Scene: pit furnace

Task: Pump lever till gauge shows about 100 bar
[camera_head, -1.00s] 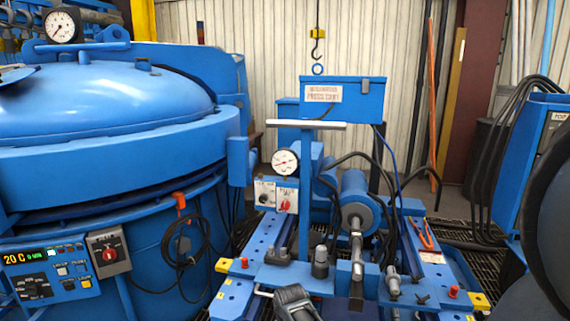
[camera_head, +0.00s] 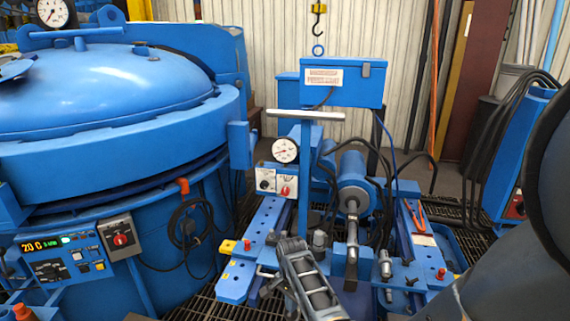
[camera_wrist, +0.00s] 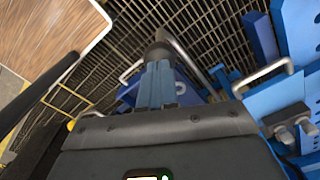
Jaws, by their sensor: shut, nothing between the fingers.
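A round white gauge (camera_head: 285,150) sits on the blue press cart in the head view. Its needle points to the left, but its numbers are too small to read. An upright blue post with a pale crossbar (camera_head: 305,115) stands beside the gauge; I cannot tell for certain whether it is the pump lever. My gripper (camera_head: 292,248) is low in front of the cart, apart from the gauge and crossbar. It is shut and empty. The wrist view shows my gripper (camera_wrist: 157,75) over floor grating, near blue cart parts.
The blue furnace (camera_head: 110,145) with its own gauge (camera_head: 53,12) fills the left. A blue cylinder (camera_head: 352,180) and dark hoses are right of the post. A hook (camera_head: 318,48) hangs behind. Metal handles (camera_wrist: 265,75) are close by in the wrist view.

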